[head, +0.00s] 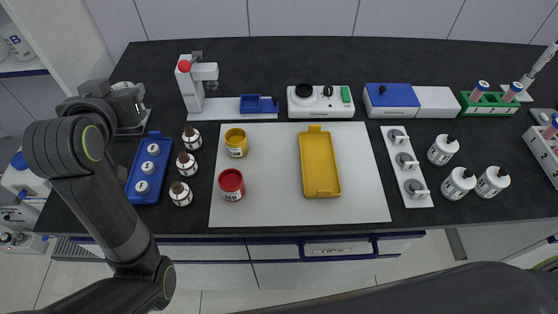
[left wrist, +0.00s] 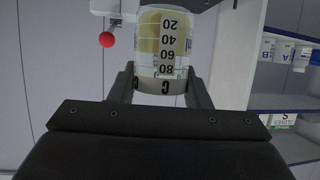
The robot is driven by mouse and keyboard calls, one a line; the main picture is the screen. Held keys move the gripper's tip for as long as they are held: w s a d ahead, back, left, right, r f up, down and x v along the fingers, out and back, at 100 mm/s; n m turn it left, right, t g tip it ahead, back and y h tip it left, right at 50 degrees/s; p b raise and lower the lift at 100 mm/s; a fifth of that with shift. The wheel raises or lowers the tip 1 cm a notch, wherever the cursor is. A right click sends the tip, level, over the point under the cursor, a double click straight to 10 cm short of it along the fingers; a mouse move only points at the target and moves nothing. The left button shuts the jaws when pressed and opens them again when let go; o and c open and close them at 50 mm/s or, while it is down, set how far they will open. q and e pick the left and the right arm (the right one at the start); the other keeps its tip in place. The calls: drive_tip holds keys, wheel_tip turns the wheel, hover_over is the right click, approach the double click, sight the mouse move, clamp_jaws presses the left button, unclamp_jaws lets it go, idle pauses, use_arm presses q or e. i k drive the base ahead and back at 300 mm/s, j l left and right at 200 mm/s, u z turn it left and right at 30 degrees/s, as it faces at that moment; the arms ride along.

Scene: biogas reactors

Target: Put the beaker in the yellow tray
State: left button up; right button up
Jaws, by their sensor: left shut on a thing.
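A clear beaker (left wrist: 163,45) with printed marks and a pale yellowish area inside is in the left wrist view. It sits between the two dark fingers of my left gripper (left wrist: 161,78), which is shut on it. In the head view my left gripper (head: 135,105) is at the left end of the bench, over the dark top, and the beaker is mostly hidden there or too small to make out. The yellow tray (head: 320,165) lies empty on the white mat, well to the right of the gripper. My right gripper is out of view.
The white mat (head: 275,150) also holds a yellow jar (head: 236,143) and a red jar (head: 231,185), left of the tray. Brown bottles (head: 181,193) and a blue rack (head: 150,170) stand near my left arm. A white stand with a red knob (head: 191,85) stands behind.

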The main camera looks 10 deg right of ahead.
sight(319, 163)
drive_tip(key=k+l+z, duration=0.2)
drive_tip(key=z, duration=0.15)
drive_tip(key=k+l+z, duration=0.2)
drive_tip(key=z, duration=0.2)
drive_tip(key=l+z, duration=0.1)
drive_tip(key=z, duration=0.45)
